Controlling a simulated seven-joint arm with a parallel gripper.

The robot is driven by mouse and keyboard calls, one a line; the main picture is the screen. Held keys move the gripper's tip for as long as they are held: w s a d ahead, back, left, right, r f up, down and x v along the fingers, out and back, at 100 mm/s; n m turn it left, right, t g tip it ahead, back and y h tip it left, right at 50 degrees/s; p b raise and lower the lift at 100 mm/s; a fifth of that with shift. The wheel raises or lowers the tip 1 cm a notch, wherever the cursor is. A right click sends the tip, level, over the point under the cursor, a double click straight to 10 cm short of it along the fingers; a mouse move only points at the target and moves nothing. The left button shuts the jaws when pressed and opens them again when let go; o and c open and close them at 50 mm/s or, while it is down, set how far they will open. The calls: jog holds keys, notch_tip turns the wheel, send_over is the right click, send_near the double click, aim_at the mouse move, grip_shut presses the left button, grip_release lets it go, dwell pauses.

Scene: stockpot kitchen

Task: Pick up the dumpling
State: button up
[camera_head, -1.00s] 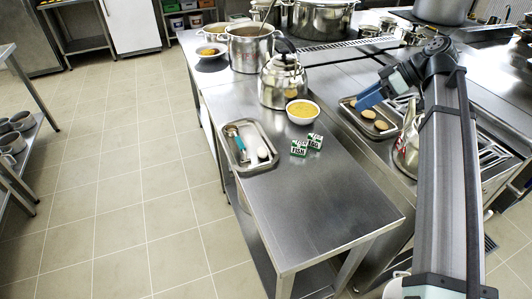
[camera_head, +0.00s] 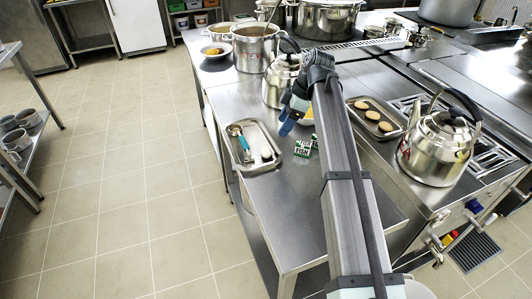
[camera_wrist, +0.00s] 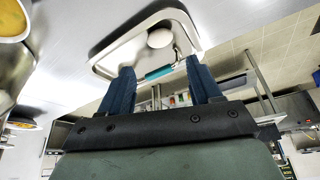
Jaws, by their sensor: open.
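The dumpling is a small white rounded piece (camera_head: 266,153) lying in a shallow metal tray (camera_head: 278,165) on the steel table, right of a teal-handled utensil (camera_head: 243,142). In the wrist view the dumpling (camera_wrist: 160,38) lies in the tray (camera_wrist: 104,62), beyond the fingertips, with the teal handle (camera_wrist: 160,72) between the fingers. My gripper (camera_head: 287,124) is above the table, up and to the right of the dumpling. In the wrist view my gripper (camera_wrist: 160,66) has its two blue fingers apart, with nothing held between them.
Green-and-white fish boxes (camera_head: 303,146) stand right of the tray, partly behind my arm. A kettle (camera_head: 276,88) and a mostly hidden bowl (camera_head: 308,120) are behind. A second kettle (camera_head: 436,150) and a tray of round patties (camera_head: 394,133) are on the right. The near table end is clear.

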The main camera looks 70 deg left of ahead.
send_over(267, 150)
jog(key=w+d, duration=0.1)
jog(key=w, duration=0.2)
jog(key=f, duration=0.6)
jog(key=shift+s+d+f, duration=0.1)
jog(key=shift+s+f, duration=0.1)
jog(key=shift+s+x, duration=0.2)
jog(key=shift+x, duration=2.45)
jog(key=shift+r, duration=0.1)
jog(key=c, duration=0.8)
notch_tip(267, 150, up, 10)
jog(key=shift+w, duration=0.15)
